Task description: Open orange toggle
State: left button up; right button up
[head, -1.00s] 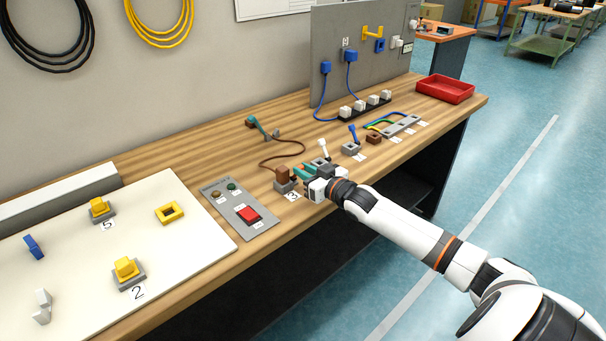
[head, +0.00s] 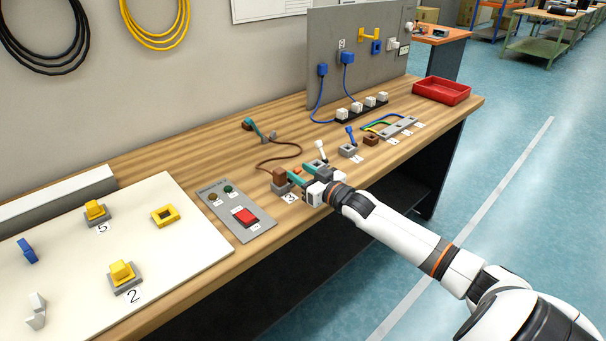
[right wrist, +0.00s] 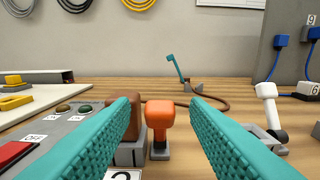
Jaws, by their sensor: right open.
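The orange toggle (right wrist: 159,114) stands upright on a small grey base in the middle of the right wrist view. In the head view only a small orange spot of it (head: 297,170) shows between my fingers. My right gripper (head: 300,172) is open, with its teal fingers pointing at the toggle from the bench's front side. In the right wrist view one finger is on each side of the toggle, with a visible gap on both sides. Whether the tips reach level with it I cannot tell. My left gripper is not in view.
A brown block on a grey base (right wrist: 126,140) stands close left of the toggle, and a white toggle (right wrist: 268,106) to the right. A panel with a red switch (head: 245,216) lies further left. A teal lever (right wrist: 176,67) with a brown cable is behind.

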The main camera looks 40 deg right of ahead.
jog(key=s, duration=1.2)
jog(key=shift+d+r, duration=0.25)
jog(key=shift+d, duration=0.2)
jog(key=s+d+f+m+g+h, duration=0.1)
jog(key=s+d+f+g+h, duration=0.1)
jog(key=f, duration=0.7)
jog(key=s+d+f+m+g+h, duration=0.1)
jog(key=s+d+f+g, duration=0.15)
jog(key=f, duration=0.65)
jog(key=s+a+f+g+p, duration=0.15)
jog(key=s+f, duration=0.25)
jog(key=f, duration=0.4)
jog(key=s+a+f+g, duration=0.1)
jog(key=s+f+g, duration=0.1)
jog(key=s+f, duration=0.5)
jog(key=s+a+f+n+g, duration=0.1)
jog(key=s+a+f+g, duration=0.1)
jog(key=s+a+f, duration=0.4)
jog(key=s+a+f+g, duration=0.2)
jog(key=s+f, duration=0.1)
jog(key=f, duration=0.5)
jog(key=s+a+f+n+g+y, duration=0.1)
jog(key=s+a+f+g, duration=0.1)
jog(key=s+a+f, duration=0.2)
jog(key=s+a+f+n+g, duration=0.1)
jog(key=s+a+f, duration=0.3)
jog(key=s+a, duration=0.7)
jog(key=shift+s+f+n+g+y, duration=0.3)
jog(key=shift+s+n+g+y, duration=0.1)
jog(key=shift+s+g, duration=0.35)
